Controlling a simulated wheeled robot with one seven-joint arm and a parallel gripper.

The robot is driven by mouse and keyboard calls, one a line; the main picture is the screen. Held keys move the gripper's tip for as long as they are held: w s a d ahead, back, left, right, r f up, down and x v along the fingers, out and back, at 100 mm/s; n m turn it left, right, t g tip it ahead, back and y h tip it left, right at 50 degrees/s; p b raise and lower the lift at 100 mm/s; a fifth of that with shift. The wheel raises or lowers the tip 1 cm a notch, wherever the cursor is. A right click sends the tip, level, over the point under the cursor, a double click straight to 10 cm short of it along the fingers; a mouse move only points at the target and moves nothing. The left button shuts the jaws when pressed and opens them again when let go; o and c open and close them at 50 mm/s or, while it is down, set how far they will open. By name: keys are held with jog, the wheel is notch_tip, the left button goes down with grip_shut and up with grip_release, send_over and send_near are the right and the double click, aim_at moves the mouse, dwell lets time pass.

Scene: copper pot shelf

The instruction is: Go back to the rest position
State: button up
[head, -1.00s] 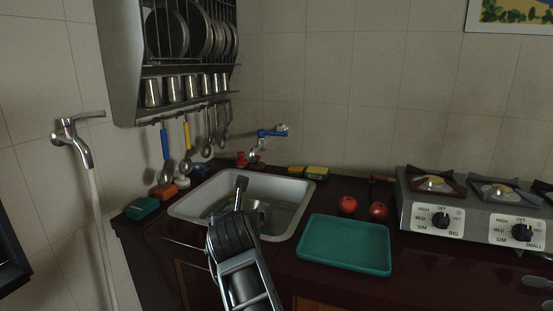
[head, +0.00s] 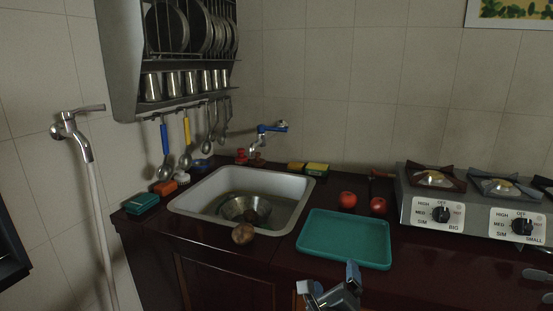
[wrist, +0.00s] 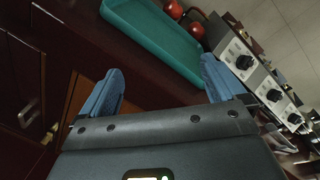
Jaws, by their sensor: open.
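My gripper (head: 328,281) is low in the head view, in front of the counter edge and below the teal tray. Its two blue fingers stand wide apart in the wrist view (wrist: 160,82), with nothing between them. The sink (head: 182,209) is to its upper left, with a metal bowl (head: 233,208) inside. A brown round item shows in or beside the bowl. Another brown round item (head: 243,233) is at the sink's front rim; I cannot tell if it rests on the rim or the counter.
The teal tray (head: 345,240) lies empty on the dark counter. Two red round fruits (head: 347,199) sit behind it. A gas stove (head: 470,215) is at the right. A dish rack (head: 190,85) hangs above the sink's left. Cabinet fronts and handles (wrist: 30,113) are near my gripper.

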jog(key=s+d+f+n+t+b, duration=0.1)
jog(key=s+d+f+n, duration=0.1)
jog(key=s+d+n, duration=0.65)
jog(key=s+d+f+n+t+b, duration=0.1)
jog(key=s+d+f+n+t, duration=0.15)
jog(key=s, duration=1.05)
jog(key=s+a+r+n+g+y+b, duration=0.1)
jog(key=s+r+n+g+y, duration=0.1)
jog(key=s+n, duration=0.7)
jog(key=s+a+r+n+g+y+b, duration=0.1)
jog(key=s+n, duration=0.8)
jog(key=s, duration=1)
notch_tip(320, 180, up, 2)
jog(key=shift+s+r+n+g+y+b, duration=0.1)
jog(key=shift+s+n+g+y+b, duration=0.15)
jog(key=shift+g+y, duration=0.5)
